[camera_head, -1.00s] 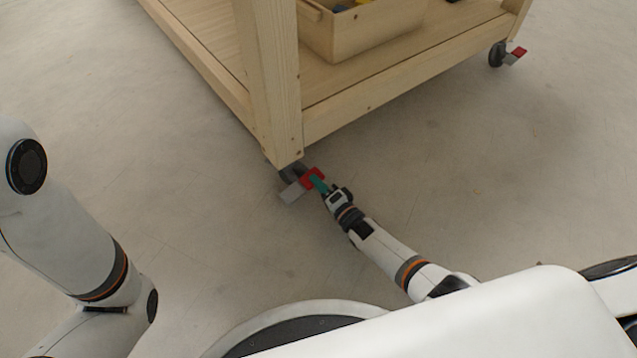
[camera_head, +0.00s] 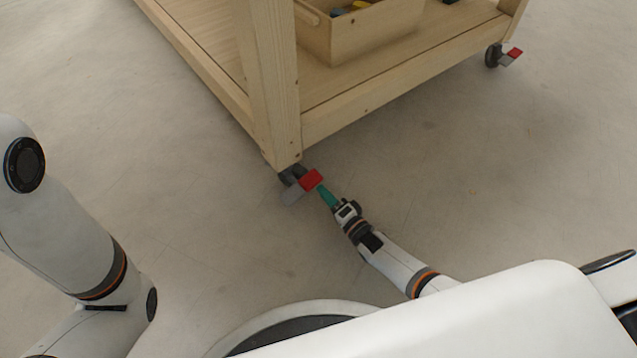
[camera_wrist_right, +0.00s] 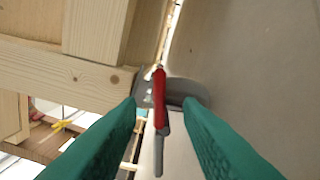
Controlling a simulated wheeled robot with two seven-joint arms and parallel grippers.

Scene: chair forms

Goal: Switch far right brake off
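A caster with a red and grey brake pedal stands under the near corner leg of the wooden cart; its red tab (camera_head: 312,179) and grey tab (camera_head: 292,193) show in the head view. My right gripper (camera_head: 324,192) is just in front of the red tab. In the right wrist view, its two green fingers (camera_wrist_right: 160,128) are apart, with the red lever (camera_wrist_right: 159,98) seen edge-on beyond and between them. I cannot tell whether they touch it. Another caster with a red and grey brake (camera_head: 513,54) is at the cart's far right corner. My left gripper is out of view.
The wooden cart (camera_head: 400,98) carries a wooden box (camera_head: 362,38) on its lower shelf. Its near leg (camera_head: 272,90) rises right above the near caster. The floor (camera_head: 480,180) to the right, between the two casters, is clear.

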